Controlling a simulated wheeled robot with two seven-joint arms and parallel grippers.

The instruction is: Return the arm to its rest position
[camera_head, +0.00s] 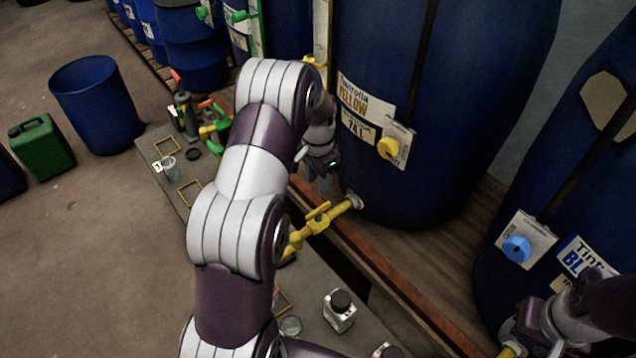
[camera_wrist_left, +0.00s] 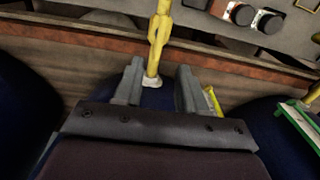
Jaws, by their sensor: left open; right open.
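My left arm reaches up through the middle of the head view. Its left gripper (camera_head: 322,180) hangs in front of the blue vat labelled yellow (camera_head: 450,90), just above that vat's yellow tap (camera_head: 318,220). In the left wrist view the left gripper (camera_wrist_left: 158,75) is open with nothing held. The yellow tap (camera_wrist_left: 157,40) shows beyond and between its fingers; I cannot tell whether they touch. My right gripper (camera_head: 540,340) is at the bottom right, in front of the vat labelled blue (camera_head: 600,170). Its fingers are hard to make out.
A grey bench (camera_head: 325,275) runs below the vats, with a dark-capped bottle (camera_head: 340,310) and a small glass (camera_head: 169,164) on it. A wooden ledge (camera_head: 400,285) edges the vats. A green canister (camera_head: 42,147) and blue barrel (camera_head: 95,105) stand on the floor left.

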